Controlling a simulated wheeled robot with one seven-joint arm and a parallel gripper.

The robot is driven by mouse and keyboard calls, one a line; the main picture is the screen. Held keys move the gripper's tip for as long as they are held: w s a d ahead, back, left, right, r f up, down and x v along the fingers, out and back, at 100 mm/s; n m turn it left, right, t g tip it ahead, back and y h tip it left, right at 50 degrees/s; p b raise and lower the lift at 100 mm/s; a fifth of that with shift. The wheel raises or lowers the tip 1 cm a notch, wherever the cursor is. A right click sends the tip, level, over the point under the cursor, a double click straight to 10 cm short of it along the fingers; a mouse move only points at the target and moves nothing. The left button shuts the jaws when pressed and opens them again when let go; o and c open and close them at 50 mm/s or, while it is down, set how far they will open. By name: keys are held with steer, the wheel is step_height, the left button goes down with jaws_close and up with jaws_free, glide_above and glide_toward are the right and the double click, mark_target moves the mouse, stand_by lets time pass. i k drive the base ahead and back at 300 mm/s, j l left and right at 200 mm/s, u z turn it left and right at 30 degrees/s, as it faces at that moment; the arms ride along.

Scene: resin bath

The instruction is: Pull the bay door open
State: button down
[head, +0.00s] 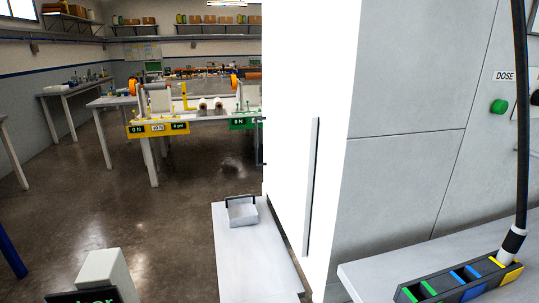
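The bay door appears to be the bright, washed-out white face (305,80) of the tall cabinet in the middle of the head view. A long upright grey bar (312,187), which looks like its handle, runs along the lower right part of this face. Glare hides the door's edges, so I cannot tell whether it is fully shut or ajar. My gripper does not show in this view, and nothing is seen touching the bar.
A low bench (250,265) with a small handled metal box (242,211) stands left of the cabinet. Right are a grey panelled side (395,200), a green button (498,106), a hanging black hose (520,110) and a slotted rack (465,280). Open floor (165,235) lies left.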

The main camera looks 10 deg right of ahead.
mark_target(291, 130)
steer(key=j+u, duration=0.2)
steer(key=u, duration=0.15)
steer(key=j+u, duration=0.25)
steer(key=u, duration=0.15)
steer(key=j+u, duration=0.2)
steer(key=u, duration=0.15)
steer(key=i+j+u, duration=0.25)
steer(key=i+j, duration=0.35)
steer(key=j, duration=0.2)
steer(key=i+j+u, duration=0.25)
steer(key=i+j, duration=0.45)
steer(key=i+z, duration=0.35)
steer(key=i, duration=0.2)
steer(key=i+z, duration=0.35)
steer(key=i, duration=0.15)
steer(key=i+j+z, duration=0.4)
steer(key=i+z, duration=0.65)
steer(key=z, duration=0.15)
steer(key=i+j+z, duration=0.1)
steer(key=i+z, duration=0.3)
steer(key=i+j+z, duration=0.2)
steer(key=z, duration=0.2)
steer(key=i+j+z, duration=0.25)
steer(key=z, duration=0.15)
steer(key=j, duration=0.1)
